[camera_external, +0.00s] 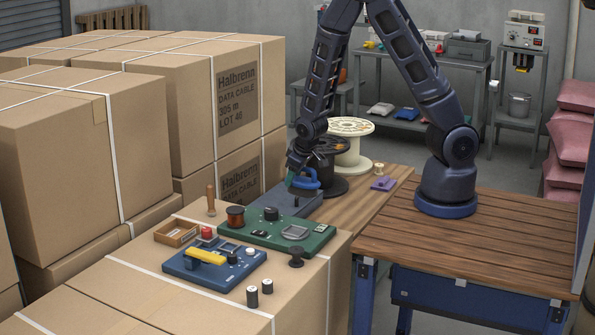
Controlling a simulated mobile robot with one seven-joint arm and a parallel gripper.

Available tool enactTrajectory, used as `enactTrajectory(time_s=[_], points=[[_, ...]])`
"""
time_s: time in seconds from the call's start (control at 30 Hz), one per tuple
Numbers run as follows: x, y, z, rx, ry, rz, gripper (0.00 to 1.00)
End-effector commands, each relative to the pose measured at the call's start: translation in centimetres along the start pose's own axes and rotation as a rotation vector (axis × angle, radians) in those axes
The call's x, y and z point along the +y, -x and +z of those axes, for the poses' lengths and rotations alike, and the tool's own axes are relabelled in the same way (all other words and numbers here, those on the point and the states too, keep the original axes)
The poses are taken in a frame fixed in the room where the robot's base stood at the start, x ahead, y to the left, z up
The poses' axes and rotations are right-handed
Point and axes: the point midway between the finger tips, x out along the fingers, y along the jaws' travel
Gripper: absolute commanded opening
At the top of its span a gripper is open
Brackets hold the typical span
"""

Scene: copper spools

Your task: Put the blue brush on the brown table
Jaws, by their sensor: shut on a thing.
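My gripper (291,183) is low over the back of the work area, shut on a blue thing that looks like the blue brush (308,181). The brush is partly hidden by the gripper and small, so its bristles are hard to make out. It is just above or touching a dark grey box-like surface (285,201); I cannot tell which. The brown table (470,245) with wooden planks is at the right, with my arm's base on it. A lighter brown wooden top (350,207) lies between it and the grey surface.
A green panel (310,241), a blue device with a yellow handle (205,257) and small knobs stand on the front carton. A black spool (330,160) and a cream spool (350,128) stand behind. A purple object (383,184) lies on the lighter wood. Large cartons (160,85) fill the left.

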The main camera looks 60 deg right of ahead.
Motion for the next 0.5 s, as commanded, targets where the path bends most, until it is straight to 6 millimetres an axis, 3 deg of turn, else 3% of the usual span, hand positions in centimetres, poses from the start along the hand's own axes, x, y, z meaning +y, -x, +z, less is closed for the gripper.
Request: enactTrajectory(time_s=[0.17, 0.5], points=[[0.1, 0.6, -0.3, 0.001, 0.002, 0.0, 0.26], [0.7, 4.2, -1.8, 0.003, 0.004, -0.001, 0.26]])
